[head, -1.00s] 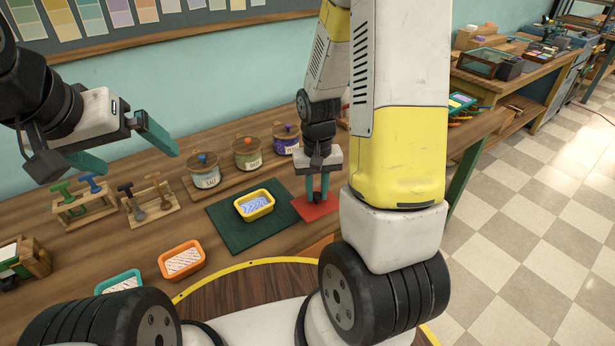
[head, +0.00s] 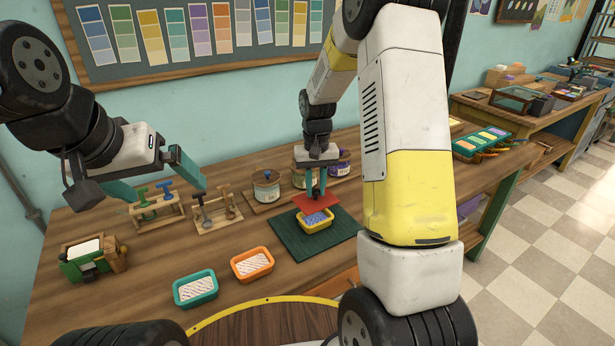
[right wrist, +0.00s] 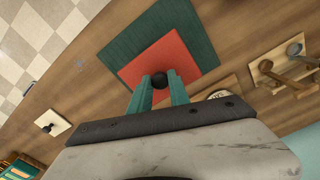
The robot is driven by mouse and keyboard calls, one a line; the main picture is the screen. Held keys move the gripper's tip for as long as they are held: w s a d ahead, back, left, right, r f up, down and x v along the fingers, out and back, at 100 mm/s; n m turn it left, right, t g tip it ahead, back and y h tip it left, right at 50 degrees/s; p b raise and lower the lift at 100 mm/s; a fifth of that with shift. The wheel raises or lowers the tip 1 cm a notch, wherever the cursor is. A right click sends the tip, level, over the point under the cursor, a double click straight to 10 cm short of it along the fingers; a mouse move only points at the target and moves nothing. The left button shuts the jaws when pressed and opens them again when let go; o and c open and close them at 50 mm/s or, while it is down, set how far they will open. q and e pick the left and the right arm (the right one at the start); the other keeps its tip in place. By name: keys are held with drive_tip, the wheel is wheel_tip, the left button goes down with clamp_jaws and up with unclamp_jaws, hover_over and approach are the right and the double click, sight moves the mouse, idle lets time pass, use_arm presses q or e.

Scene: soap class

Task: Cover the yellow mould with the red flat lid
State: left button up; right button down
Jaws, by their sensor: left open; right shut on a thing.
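The yellow mould (head: 316,224) stands on the dark green mat (head: 290,240) with a blue-patterned filling showing in its open top. The red flat lid (head: 308,203) is held above the mould and toward its back edge, leaving the front part of the filling visible. My right gripper (head: 316,192) is shut on the lid's dark round knob, which shows between its teal fingers in the right wrist view (right wrist: 160,82). There the red lid (right wrist: 155,60) hides the mould, with the green mat around it. My left gripper (head: 165,175) is open and empty, raised over the table's left part.
An orange mould (head: 252,264) and a teal mould (head: 195,289) stand left of the mat. A wooden box with green parts (head: 90,258) is at far left. Bare table lies between.

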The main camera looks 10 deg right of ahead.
sight(315, 199)
drive_tip(key=shift+f, duration=2.5)
drive_tip(key=shift+f, duration=0.2)
drive_tip(key=c, duration=0.7)
unclamp_jaws()
drive_tip(key=shift+o, duration=0.2)
drive_tip(key=shift+r, duration=0.15)
drive_tip(key=shift+r, duration=3.35)
